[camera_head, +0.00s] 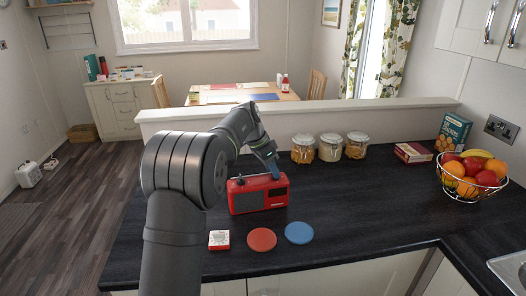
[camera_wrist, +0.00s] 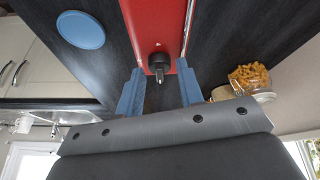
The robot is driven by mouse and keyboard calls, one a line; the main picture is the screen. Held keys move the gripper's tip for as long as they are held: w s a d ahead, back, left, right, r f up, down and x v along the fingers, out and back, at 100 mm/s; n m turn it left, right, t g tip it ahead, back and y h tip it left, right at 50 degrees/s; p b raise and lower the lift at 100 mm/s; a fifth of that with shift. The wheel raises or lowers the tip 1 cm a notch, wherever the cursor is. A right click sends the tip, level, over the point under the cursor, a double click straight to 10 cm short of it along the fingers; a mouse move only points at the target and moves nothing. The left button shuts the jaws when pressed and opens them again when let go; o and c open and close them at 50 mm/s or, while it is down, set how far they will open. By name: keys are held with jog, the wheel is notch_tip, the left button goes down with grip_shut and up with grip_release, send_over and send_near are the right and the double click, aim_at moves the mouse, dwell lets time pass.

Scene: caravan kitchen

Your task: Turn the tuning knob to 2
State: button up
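The red radio (camera_head: 258,196) stands upright on the dark worktop, its right end under my gripper. In the wrist view, the red body of the radio (camera_wrist: 155,18) runs from the top of the picture to a black knob (camera_wrist: 159,63). A small pale mark shows on the red beside the knob; no numbers are readable, so I cannot tell its setting. My gripper (camera_head: 270,163) reaches down to the radio from above and behind. In the wrist view, the blue fingers of my gripper (camera_wrist: 160,90) are apart, one on each side of the knob, with visible gaps.
A red coaster (camera_head: 262,239), a blue coaster (camera_head: 299,232) and a small red-and-white box (camera_head: 219,240) lie in front of the radio. Glass jars (camera_head: 330,148) stand behind it to the right. A fruit basket (camera_head: 470,190) is far right.

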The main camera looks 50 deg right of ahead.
jog(key=v, duration=1.6)
jog(key=shift+a+r, duration=0.15)
jog(key=shift+r, duration=0.1)
jog(key=shift+f, duration=0.1)
jog(key=x, duration=1.7)
jog(key=shift+f, duration=0.1)
